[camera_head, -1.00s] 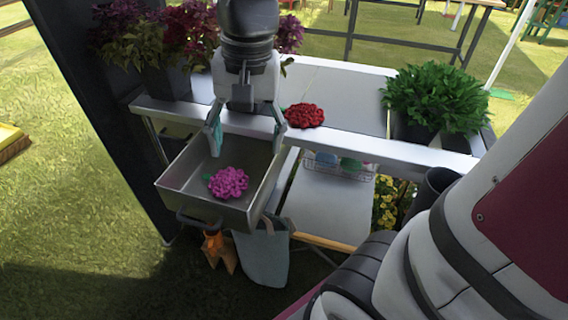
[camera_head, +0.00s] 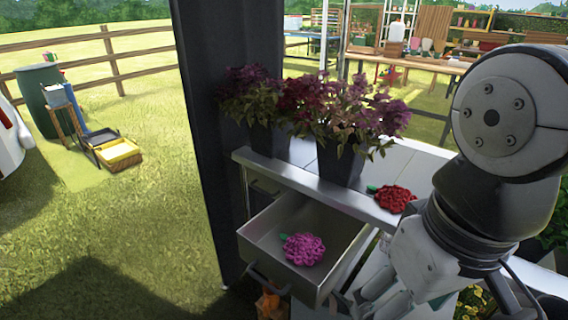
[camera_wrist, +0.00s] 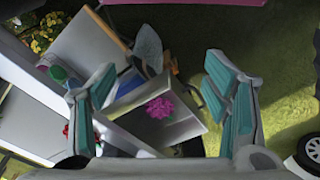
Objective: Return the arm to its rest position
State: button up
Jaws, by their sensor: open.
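My arm is in the right of the head view, bent, with my gripper (camera_head: 384,300) pointing down beside the open drawer (camera_head: 338,258). In the wrist view my gripper (camera_wrist: 158,72) has its two teal-padded fingers spread wide with nothing between the pads. A pink flower (camera_head: 302,249) lies in the metal drawer; it also shows below and beyond the fingers in the wrist view (camera_wrist: 159,107). A red flower (camera_head: 394,198) lies on the table top (camera_head: 350,202), left of my arm.
Purple and red potted plants (camera_head: 345,110) stand on the table behind the drawer. A dark post (camera_head: 205,130) rises at the table's left end. Open grass lies left, with a yellow-topped box (camera_head: 118,152) and a green barrel (camera_head: 42,95). A wooden fence runs behind.

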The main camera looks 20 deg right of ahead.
notch_tip(320, 180, up, 17)
jog(key=t+p, duration=0.3)
jog(key=p, duration=1.2)
jog(key=shift+w+f, duration=0.1)
